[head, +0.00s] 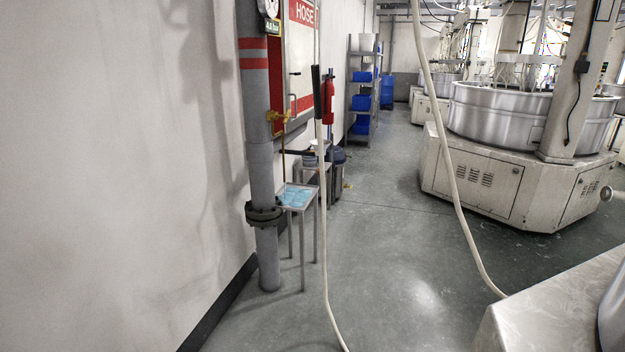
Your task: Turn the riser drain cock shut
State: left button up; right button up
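The grey riser pipe (261,190) stands against the left wall, with red bands near its top and a dark flange low down. A small brass drain cock (276,117) sticks out from its right side, in front of the red cabinet. Its lever is too small to read as open or shut. A thin brownish line runs down from the cock toward a shallow tray (312,205) on a stand, with light blue contents. Whether that line is a tube or liquid I cannot tell. Neither of my grippers is in view.
A gauge (268,7) sits atop the riser, beside a hose cabinet (301,50). A pale hose (325,250) hangs down just right of the tray; another (455,180) crosses the aisle. Machines (480,180) line the right. The grey floor (390,250) between is mostly clear.

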aim_at(286, 116)
jog(key=i, duration=1.95)
jog(key=u, duration=2.65)
jog(key=k, duration=0.3)
jog(key=z, duration=2.75)
jog(key=i, duration=0.8)
jog(key=u, duration=0.15)
